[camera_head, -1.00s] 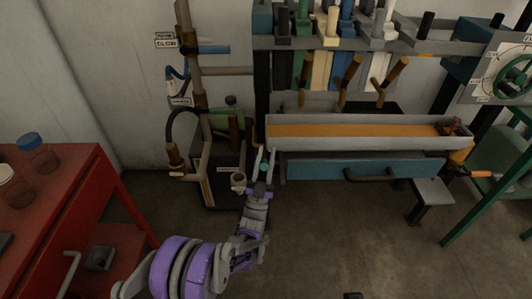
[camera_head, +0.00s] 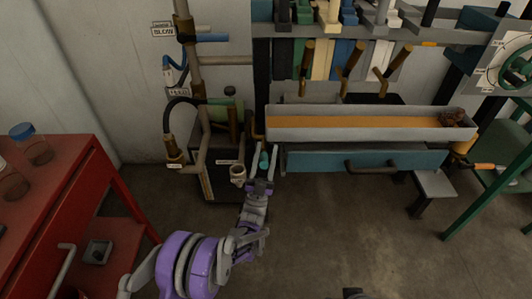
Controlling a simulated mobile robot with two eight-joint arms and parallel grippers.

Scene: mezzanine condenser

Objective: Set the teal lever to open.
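A small teal piece (camera_head: 264,160), which looks like the end of the teal lever, shows between the fingertips of my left gripper (camera_head: 263,163). The fingers stand apart on either side of it, and I see no clear contact. The rest of the lever and its pivot are hidden or too small to tell. A separate blue lever handle (camera_head: 212,38) sticks out to the right from the upright pipe, beside a label (camera_head: 163,30).
A small cup-like fitting (camera_head: 238,172) is just left of my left gripper. A grey trough (camera_head: 370,135) and a teal drawer front (camera_head: 315,161) with a dark handle are to its right. A red bench (camera_head: 60,190) stands at left. The floor at right centre is clear.

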